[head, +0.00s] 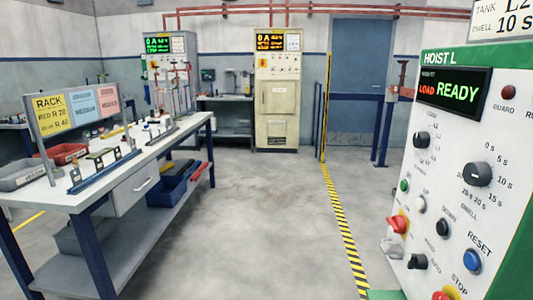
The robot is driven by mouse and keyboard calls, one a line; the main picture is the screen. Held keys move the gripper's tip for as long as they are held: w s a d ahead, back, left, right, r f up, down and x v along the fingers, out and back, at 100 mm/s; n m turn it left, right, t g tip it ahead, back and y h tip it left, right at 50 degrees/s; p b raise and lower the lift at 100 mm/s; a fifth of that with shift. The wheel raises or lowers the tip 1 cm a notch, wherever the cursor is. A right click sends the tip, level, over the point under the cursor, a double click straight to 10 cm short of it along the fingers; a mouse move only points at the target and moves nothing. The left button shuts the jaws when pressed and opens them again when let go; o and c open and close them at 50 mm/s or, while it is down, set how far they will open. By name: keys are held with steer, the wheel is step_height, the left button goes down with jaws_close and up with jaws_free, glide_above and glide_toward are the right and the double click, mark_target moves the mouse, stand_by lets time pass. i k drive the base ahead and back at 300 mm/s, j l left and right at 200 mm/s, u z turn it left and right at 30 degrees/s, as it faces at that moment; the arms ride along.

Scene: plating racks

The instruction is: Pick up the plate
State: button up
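No plate can be made out for certain in the head view. The workbench (178,146) on the left carries small dark and light pieces (102,157) standing along a blue bar, too small to tell apart. More small pieces (153,132) stand farther back on the bench. A grey bin (22,175) and a red bin (62,153) sit at the bench's left end. My gripper is not in view.
A hoist control panel (440,130) reading READY stands close on the right. A yellow-black floor stripe (345,225) runs beside it. Blue bins (168,190) lie on the bench's lower shelf. Cabinets (278,100) stand at the back. The middle floor (255,210) is clear.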

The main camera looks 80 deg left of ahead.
mark_target(77, 179)
steer(key=u, duration=3.65)
steer(key=i+l+z, duration=0.25)
steer(key=i+z, duration=0.15)
steer(key=i, duration=0.35)
steer(key=i+z, duration=0.35)
steer(key=i, duration=0.4)
steer(key=i+j+z, duration=0.1)
steer(key=i+z, duration=0.3)
steer(key=i, duration=0.35)
steer(key=i+l+z, duration=0.1)
steer(key=i+z, duration=0.25)
steer(key=i+j+z, duration=0.1)
steer(key=i+z, duration=0.25)
steer(key=i, duration=0.25)
steer(key=i+j+z, duration=0.15)
steer(key=i+z, duration=0.15)
steer(key=i, duration=0.15)
steer(key=i+j+z, duration=0.35)
steer(key=i+z, duration=0.4)
steer(key=i+j+z, duration=0.6)
steer(key=i+z, duration=0.15)
steer(key=k+j, duration=0.3)
steer(key=k, duration=0.2)
